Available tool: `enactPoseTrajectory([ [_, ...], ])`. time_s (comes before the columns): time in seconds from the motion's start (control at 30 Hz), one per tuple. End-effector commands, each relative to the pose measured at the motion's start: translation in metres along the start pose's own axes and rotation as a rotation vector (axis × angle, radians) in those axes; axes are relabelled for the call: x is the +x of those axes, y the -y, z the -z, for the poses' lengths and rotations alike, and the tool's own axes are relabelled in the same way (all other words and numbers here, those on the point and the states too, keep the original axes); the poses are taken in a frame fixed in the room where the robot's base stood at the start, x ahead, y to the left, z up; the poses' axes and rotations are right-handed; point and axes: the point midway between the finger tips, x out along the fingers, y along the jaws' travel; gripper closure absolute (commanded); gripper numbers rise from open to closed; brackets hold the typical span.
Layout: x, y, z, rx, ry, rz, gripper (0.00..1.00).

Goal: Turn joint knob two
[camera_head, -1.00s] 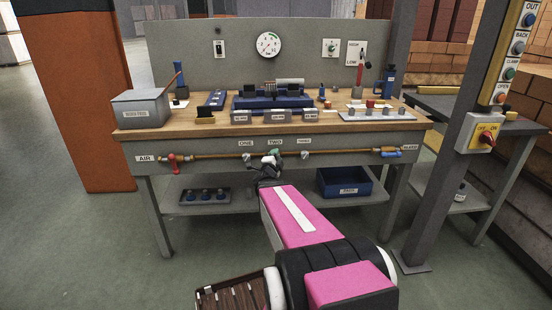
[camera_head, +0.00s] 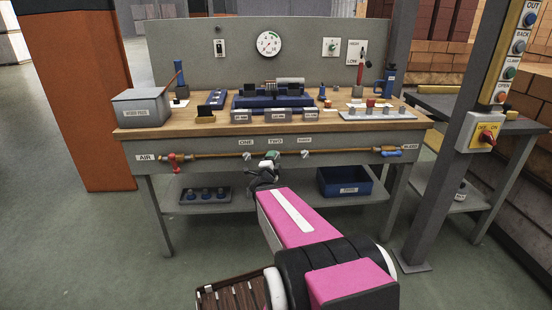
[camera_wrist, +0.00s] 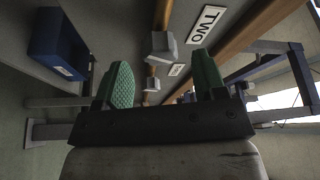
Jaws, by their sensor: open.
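The joint knobs sit on a copper pipe along the bench front. Knob two (camera_wrist: 163,46) is a grey, angular knob near the TWO label (camera_wrist: 207,24) in the wrist view; the TWO label (camera_head: 275,141) also shows in the head view, where my gripper hides the knob beneath it. My gripper (camera_head: 271,157) is in front of the pipe, below that label. In the wrist view my gripper (camera_wrist: 163,78) is open, its green fingers apart. Knob two shows beyond the gap between them, not gripped. Knob three (camera_wrist: 151,85) appears between the fingers, farther along the pipe.
Knob one (camera_head: 247,156) is left of my gripper and knob three (camera_head: 305,154) right of it. A red valve (camera_head: 172,168) and a blue valve (camera_head: 390,153) end the pipe. A blue bin (camera_head: 345,182) stands on the lower shelf. The tabletop (camera_head: 210,128) overhangs the pipe.

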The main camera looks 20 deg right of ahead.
Motion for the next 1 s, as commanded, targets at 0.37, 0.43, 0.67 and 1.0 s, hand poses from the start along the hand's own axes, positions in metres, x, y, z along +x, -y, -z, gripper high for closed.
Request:
enactPoseTrajectory([
  [0.37,-0.064,0.0,0.001,0.0,0.001,-0.001,0.36],
  [0.43,-0.068,0.0,0.001,0.001,0.001,-0.001,0.36],
  [0.67,-0.072,0.0,0.0,0.001,0.0,-0.001,0.36],
  [1.0,-0.072,0.0,-0.001,-0.002,0.005,-0.001,0.36],
])
